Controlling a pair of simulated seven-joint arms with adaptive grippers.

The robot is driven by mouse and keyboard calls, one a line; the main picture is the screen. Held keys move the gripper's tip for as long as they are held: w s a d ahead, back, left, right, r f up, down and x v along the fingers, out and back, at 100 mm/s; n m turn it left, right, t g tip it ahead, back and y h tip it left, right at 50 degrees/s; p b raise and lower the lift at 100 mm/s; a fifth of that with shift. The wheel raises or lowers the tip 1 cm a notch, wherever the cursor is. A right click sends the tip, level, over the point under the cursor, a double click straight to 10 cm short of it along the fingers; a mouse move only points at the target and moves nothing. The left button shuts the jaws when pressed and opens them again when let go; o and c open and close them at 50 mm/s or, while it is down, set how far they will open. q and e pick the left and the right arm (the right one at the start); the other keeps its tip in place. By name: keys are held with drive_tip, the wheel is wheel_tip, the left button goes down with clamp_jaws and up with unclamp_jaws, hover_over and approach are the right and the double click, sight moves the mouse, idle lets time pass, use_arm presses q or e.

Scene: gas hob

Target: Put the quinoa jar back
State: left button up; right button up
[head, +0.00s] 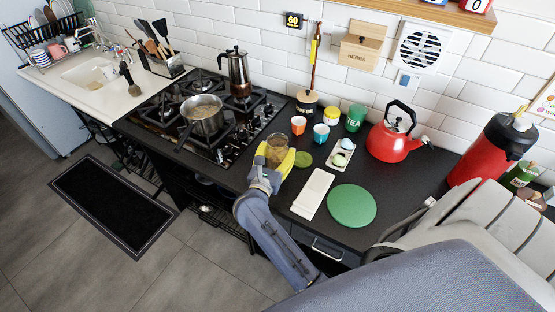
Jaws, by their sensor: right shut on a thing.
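The quinoa jar (276,149) is a clear jar with brownish contents, at the front of the dark counter just right of the hob. My right gripper (277,158) has its yellow fingers around the jar and is shut on it. The fingers hide the jar's lower part, so I cannot tell whether it touches the counter. A small round green lid (305,159) lies on the counter just right of the gripper. My left gripper is not in view.
A steel pot (203,120) and a moka pot (236,72) stand on the gas hob (165,112). Orange (298,125) and blue cups (321,134), a green tea tin (355,117), a red kettle (390,140), a white board (313,193) and a green round mat (351,205) crowd the counter.

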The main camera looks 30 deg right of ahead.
drive_tip(key=shift+f, duration=1.7)
drive_tip(key=shift+f, duration=0.1)
drive_tip(key=o, duration=1.6)
drive_tip(key=shift+f, duration=0.1)
drive_tip(key=v, duration=1.2)
